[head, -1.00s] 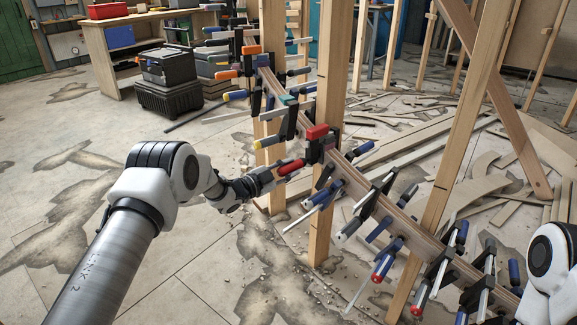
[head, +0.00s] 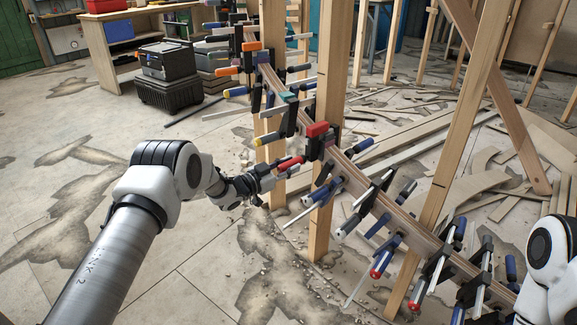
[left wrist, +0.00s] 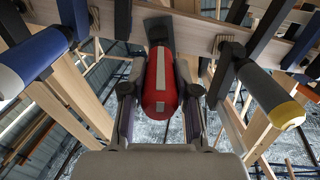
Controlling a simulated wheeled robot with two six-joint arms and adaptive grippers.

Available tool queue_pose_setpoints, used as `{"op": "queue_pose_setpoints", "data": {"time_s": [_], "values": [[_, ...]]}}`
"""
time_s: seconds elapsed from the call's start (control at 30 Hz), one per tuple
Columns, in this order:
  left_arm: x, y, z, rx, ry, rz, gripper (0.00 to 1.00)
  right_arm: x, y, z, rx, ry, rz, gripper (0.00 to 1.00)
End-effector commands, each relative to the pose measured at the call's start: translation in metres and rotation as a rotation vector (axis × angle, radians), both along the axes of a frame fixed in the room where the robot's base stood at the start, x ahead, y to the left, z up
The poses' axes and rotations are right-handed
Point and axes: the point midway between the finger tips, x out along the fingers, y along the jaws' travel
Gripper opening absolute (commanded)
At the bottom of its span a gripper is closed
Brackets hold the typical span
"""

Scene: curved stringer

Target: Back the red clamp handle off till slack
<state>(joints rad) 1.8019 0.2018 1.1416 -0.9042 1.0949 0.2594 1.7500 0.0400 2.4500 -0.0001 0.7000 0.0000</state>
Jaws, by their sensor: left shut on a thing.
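The red clamp handle (left wrist: 160,82), with a pale stripe, sits between the two fingers of my left gripper (left wrist: 160,112) in the left wrist view. It also shows in the head view (head: 291,163), at the tip of my left gripper (head: 272,178). My left gripper is shut on it. The handle belongs to a clamp with a red block (head: 317,129) on the curved wooden stringer (head: 352,178). The clamp's jaws against the wood are too small to judge. My right gripper is out of view; only part of my right arm shows at the right edge.
Several other clamps crowd the stringer on both sides. A blue handle (left wrist: 30,58) and a grey handle with a yellow end (left wrist: 270,95) flank the red one. Wooden posts (head: 329,120) stand close by.

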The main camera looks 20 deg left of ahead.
Motion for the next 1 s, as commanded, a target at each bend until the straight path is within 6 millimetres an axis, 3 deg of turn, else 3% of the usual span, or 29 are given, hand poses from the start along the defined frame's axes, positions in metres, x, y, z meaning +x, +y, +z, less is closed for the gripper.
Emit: {"op": "queue_pose_setpoints", "data": {"time_s": [0.23, 0.27, 0.3, 0.33, 0.73, 1.0], "values": [[0.000, 0.000, -0.001, 0.001, 0.001, 0.000, 0.00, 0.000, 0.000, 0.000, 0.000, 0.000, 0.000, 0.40], [0.000, 0.000, -0.001, 0.001, 0.000, 0.000, 0.33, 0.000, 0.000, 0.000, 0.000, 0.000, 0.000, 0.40], [0.000, 0.000, -0.001, 0.001, 0.000, 0.000, 0.47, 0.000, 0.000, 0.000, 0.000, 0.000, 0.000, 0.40], [0.000, 0.000, -0.001, 0.001, 0.000, 0.000, 0.55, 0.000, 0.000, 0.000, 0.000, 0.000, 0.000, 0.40], [-0.006, 0.005, -0.001, 0.002, 0.001, 0.001, 0.55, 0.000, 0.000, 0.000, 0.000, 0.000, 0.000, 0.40], [-0.058, 0.039, 0.000, -0.003, 0.003, 0.005, 0.55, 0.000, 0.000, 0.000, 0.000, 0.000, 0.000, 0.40]]}}
